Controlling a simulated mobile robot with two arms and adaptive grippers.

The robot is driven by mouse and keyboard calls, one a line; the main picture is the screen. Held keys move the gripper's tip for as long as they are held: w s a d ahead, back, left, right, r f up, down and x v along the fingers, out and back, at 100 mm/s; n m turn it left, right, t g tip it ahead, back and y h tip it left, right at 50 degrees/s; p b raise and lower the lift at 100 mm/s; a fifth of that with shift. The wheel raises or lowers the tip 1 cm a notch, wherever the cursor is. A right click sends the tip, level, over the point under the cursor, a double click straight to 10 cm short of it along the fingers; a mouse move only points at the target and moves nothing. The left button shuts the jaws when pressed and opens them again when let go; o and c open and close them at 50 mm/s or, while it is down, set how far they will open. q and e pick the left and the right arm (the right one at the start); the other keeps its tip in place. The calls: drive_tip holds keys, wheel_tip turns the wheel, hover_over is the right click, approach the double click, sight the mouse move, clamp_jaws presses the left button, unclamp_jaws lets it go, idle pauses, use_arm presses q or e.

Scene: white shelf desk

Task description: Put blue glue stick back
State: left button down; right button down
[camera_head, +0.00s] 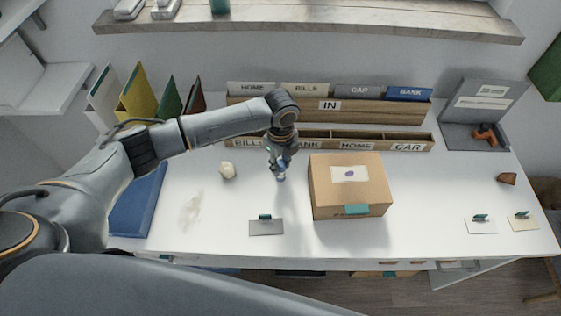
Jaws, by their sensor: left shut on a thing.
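The left arm comes in from the left and reaches over the middle of the white desk (205,235). My left gripper (281,172) points down, left of the cardboard box. It is shut on a small blue thing, which looks like the blue glue stick (281,176). The stick is mostly hidden by the fingers, and I cannot tell whether it touches the desk. My right gripper is not in view.
A cardboard box (350,195) stands right of the gripper. A wooden organizer (330,105) with labelled slots runs along the back. A pale lump (227,170) lies left of the gripper, and a grey card (266,228) lies in front. Folders stand at the back left.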

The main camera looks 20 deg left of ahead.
use_arm(q)
drive_tip(key=shift+f, duration=0.1)
drive_tip(key=c, duration=1.1)
unclamp_jaws()
wheel_tip(320, 180, up, 12)
drive_tip(key=shift+r+b, duration=0.15)
drive_tip(key=shift+b, duration=0.95)
